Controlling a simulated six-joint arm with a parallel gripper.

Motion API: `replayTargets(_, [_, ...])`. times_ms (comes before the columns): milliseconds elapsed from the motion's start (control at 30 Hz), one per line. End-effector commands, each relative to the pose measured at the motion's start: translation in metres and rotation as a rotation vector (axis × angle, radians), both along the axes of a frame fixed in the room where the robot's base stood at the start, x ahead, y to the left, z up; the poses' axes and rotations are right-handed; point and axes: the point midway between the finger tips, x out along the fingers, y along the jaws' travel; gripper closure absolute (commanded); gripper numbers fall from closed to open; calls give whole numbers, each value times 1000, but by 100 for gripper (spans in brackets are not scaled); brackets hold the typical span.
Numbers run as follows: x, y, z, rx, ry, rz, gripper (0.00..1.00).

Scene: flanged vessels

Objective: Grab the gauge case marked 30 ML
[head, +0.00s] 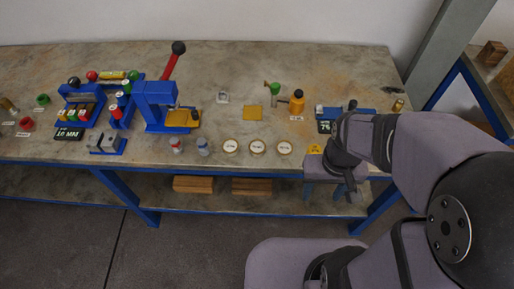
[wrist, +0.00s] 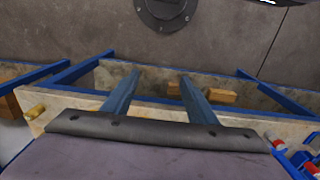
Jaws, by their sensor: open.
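Three round gauge cases with pale faces and brass-coloured rims lie in a row near the table's front edge in the head view: a left one (head: 231,146), a middle one (head: 257,147) and a right one (head: 284,148). Their face markings are too small to read, so I cannot tell which is marked 30 ML. My gripper (head: 330,198) is open and empty, at the table's front edge, to the right of the row. In the wrist view its two fingers (wrist: 160,76) are spread, with wood blocks and floor beyond and no gauge case between them.
A blue press with a red lever (head: 157,105) stands left of centre. Wood blocks (head: 193,184) lie on the lower shelf.

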Motion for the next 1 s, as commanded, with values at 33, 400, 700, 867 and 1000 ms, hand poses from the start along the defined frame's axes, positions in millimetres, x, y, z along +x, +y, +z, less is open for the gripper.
replayTargets(33, [0, 0, 0, 0, 0, 0, 48])
replayTargets(400, [8, 2, -17, -118, 97, 327, 48])
replayTargets(700, [74, 30, -52, -538, 311, 1238, 48])
replayTargets(867, [124, 85, -70, -839, 386, 1710, 48])
replayTargets(1000, [151, 145, -82, -1087, 408, 2011, 48])
